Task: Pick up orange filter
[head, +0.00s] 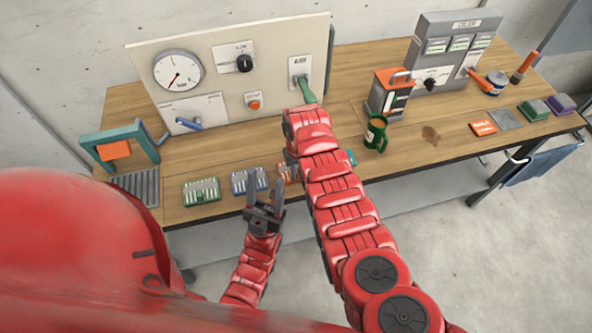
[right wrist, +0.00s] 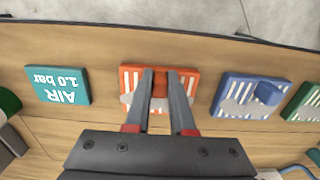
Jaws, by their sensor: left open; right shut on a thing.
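The orange filter (right wrist: 160,86) lies on the wooden table in the right wrist view, with pale stripes and a raised orange grip. My right gripper (right wrist: 161,76) is shut on this grip, one finger on each side. The filter looks flat at table level; I cannot tell whether it is lifted. In the head view only a small part of the orange filter (head: 284,172) shows beside my right arm, which hides the rest and the right gripper. My left gripper (head: 264,190) is open and empty at the table's front edge, close to the blue filter.
A blue filter (head: 249,181) and a green filter (head: 201,192) lie left of the orange one. A teal AIR plate (right wrist: 57,85) lies on its other side. A green mug (head: 376,134) stands farther right; the gauge panel (head: 215,60) stands behind.

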